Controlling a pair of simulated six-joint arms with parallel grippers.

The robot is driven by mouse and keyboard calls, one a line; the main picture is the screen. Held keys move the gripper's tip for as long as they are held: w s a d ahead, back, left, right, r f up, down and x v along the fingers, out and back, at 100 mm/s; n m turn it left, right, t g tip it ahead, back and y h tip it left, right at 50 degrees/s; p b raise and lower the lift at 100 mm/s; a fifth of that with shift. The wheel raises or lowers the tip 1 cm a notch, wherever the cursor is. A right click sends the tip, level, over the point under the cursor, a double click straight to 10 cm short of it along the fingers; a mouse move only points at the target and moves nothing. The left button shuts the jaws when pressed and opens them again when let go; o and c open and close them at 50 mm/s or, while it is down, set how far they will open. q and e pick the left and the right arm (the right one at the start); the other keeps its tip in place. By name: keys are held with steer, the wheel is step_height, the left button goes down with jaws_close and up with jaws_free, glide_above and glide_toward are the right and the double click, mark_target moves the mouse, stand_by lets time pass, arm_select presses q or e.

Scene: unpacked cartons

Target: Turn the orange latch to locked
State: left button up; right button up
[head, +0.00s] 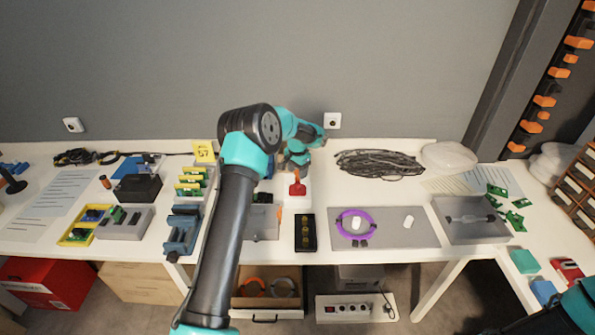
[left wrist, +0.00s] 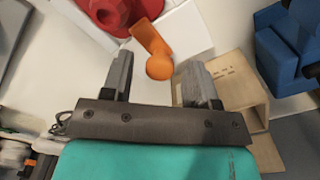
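The orange latch (left wrist: 150,42) shows in the left wrist view as a short arm with a rounded end, against a white body (left wrist: 190,32). A red part (left wrist: 118,12) is beside it. My left gripper (left wrist: 158,78) is open, with the latch's rounded end in the gap near its fingertips; I cannot tell whether they touch. In the head view my left gripper (head: 297,160) is at the back of the table, close to a red part (head: 297,186); the latch cannot be made out clearly there. My right gripper is out of view.
A blue vise (head: 183,230) and a black tray (head: 305,232) stand nearby. A grey mat (head: 418,229) with a purple ring (head: 342,217) lies to the right. Coiled black cable (head: 378,163) lies at the back. My left forearm covers part of the table.

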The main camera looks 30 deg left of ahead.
arm_select(q)
step_height(320, 180, up, 17)
steer(key=shift+r, duration=0.2)
stand_by(0.7)
steer(key=shift+d, duration=0.1)
